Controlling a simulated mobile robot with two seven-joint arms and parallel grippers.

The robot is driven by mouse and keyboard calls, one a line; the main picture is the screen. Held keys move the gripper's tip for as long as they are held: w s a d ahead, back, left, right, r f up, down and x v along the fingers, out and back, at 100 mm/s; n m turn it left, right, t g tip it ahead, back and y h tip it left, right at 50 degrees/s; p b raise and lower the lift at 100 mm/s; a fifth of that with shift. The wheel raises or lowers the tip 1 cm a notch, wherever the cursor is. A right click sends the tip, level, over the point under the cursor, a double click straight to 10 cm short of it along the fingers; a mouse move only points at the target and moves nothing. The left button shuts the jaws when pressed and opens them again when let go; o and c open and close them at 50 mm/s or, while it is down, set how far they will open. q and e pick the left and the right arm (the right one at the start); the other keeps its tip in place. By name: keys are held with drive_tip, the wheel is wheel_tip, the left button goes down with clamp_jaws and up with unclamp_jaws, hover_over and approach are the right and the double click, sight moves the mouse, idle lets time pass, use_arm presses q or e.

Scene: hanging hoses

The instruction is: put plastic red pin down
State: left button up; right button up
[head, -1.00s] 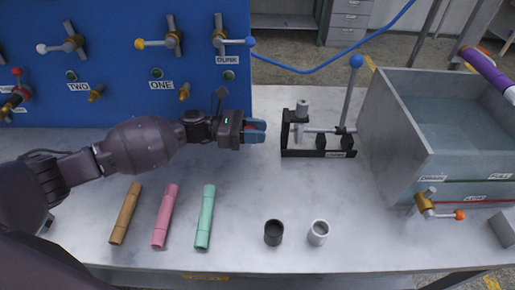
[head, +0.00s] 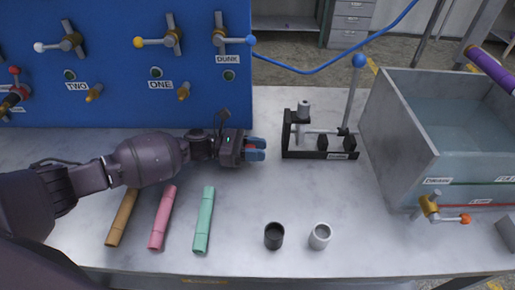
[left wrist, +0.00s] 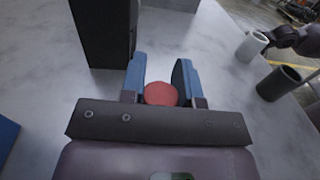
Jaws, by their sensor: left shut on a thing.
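My left gripper (head: 256,149) is over the middle of the white table, to the left of the black pump stand (head: 318,153). In the left wrist view its blue fingers (left wrist: 160,88) are shut on the red pin (left wrist: 160,94), whose round red end shows between them. In the head view the pin is hidden by the fingers. I cannot tell whether the pin touches the table. Part of my other arm shows at the right edge of the left wrist view; its gripper does not show clearly.
A brown (head: 123,217), a pink (head: 163,218) and a green tube (head: 204,219) lie at the front left. A black cup (head: 274,236) and a white cup (head: 320,236) stand at the front. A grey water tank (head: 395,135) is at the right, a blue valve panel (head: 120,105) behind.

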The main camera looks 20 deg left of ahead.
use_arm(q)
drive_tip(key=o, duration=1)
drive_tip(key=shift+f, duration=0.1)
drive_tip(key=shift+r, duration=0.3)
drive_tip(key=a, duration=0.3)
drive_tip(key=s+a, duration=0.1)
drive_tip(key=a, duration=0.3)
drive_tip(key=s+a, duration=0.1)
drive_tip(key=a, duration=0.2)
drive_tip(key=shift+s+a+f, duration=0.1)
drive_tip(key=shift+a+f, duration=0.1)
drive_tip(key=shift+a, duration=0.1)
drive_tip(key=shift+s+a, duration=0.15)
drive_tip(key=shift+a, duration=0.45)
drive_tip(key=shift+r, duration=0.1)
